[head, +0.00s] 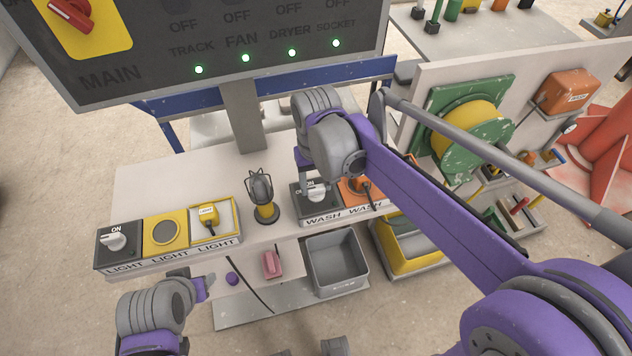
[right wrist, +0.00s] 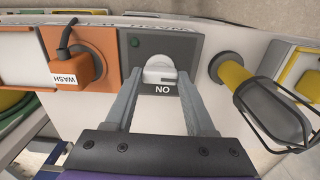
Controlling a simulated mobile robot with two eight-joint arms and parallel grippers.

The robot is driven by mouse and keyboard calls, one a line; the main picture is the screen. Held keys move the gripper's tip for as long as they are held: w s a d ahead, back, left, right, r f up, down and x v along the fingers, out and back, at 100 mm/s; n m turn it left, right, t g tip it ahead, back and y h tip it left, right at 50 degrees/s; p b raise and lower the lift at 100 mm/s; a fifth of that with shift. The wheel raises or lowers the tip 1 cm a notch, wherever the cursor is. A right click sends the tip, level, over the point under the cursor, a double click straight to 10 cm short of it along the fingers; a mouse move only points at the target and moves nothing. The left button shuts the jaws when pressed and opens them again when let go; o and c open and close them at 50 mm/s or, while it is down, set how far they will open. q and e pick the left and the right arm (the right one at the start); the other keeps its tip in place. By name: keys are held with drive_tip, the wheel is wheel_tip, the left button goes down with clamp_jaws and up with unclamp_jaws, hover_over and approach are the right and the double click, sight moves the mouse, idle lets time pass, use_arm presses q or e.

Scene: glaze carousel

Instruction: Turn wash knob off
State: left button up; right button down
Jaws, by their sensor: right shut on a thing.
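The wash knob (head: 317,194) is a pale grey dial on a dark panel marked ON, at the left of the WASH pair on the white bench. In the right wrist view the knob (right wrist: 160,70) sits between my two fingertips, with the ON label upside down below it. My right gripper (right wrist: 161,85) is shut on the knob. A small dark green lamp (right wrist: 135,42) is on the same panel. My left gripper (head: 203,288) is low at the left in front of the bench, and its fingers cannot be made out.
An orange wash socket (head: 361,192) with a plug is right of the knob. A caged lamp (head: 262,197) stands to its left. The light knob (head: 114,241) is at the bench's left end. A grey bin (head: 337,262) is below the front edge. The MAIN board (head: 220,45) hangs above.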

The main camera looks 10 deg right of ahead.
sight(316, 187)
idle(0.4)
drive_tip(key=shift+c, duration=1.2)
unclamp_jaws()
drive_tip(key=shift+r, duration=0.1)
wheel_tip(316, 187, up, 11)
drive_tip(key=shift+p, duration=0.35)
drive_tip(key=shift+f, duration=0.2)
